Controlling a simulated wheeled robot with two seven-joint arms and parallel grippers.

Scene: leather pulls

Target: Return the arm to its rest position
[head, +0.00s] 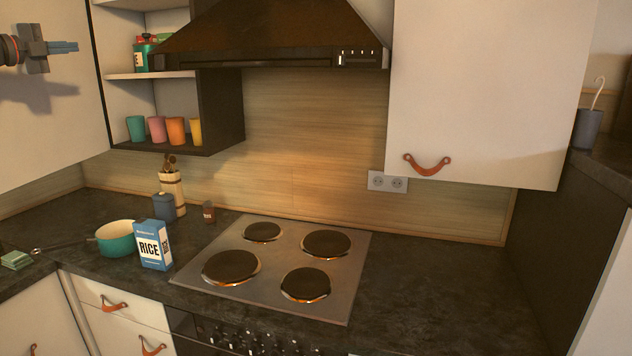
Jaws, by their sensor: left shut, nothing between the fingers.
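My left gripper (64,47) shows at the upper left edge, held up in front of a white cupboard front (45,110). Its fingers point right and are together, with nothing between them. It is apart from the open shelf unit (150,75) to its right, and its shadow falls on the white front below it. The rest of the left arm is cut off by the picture's left edge. My right gripper is not in view.
A dark hood (270,35) hangs over the hob (345,300). A rice box (155,245), a teal pan (116,240) and a blue canister (164,206) stand on the counter. A white cupboard (480,80) with a leather pull (428,166) hangs right. The counter right of the hob is clear.

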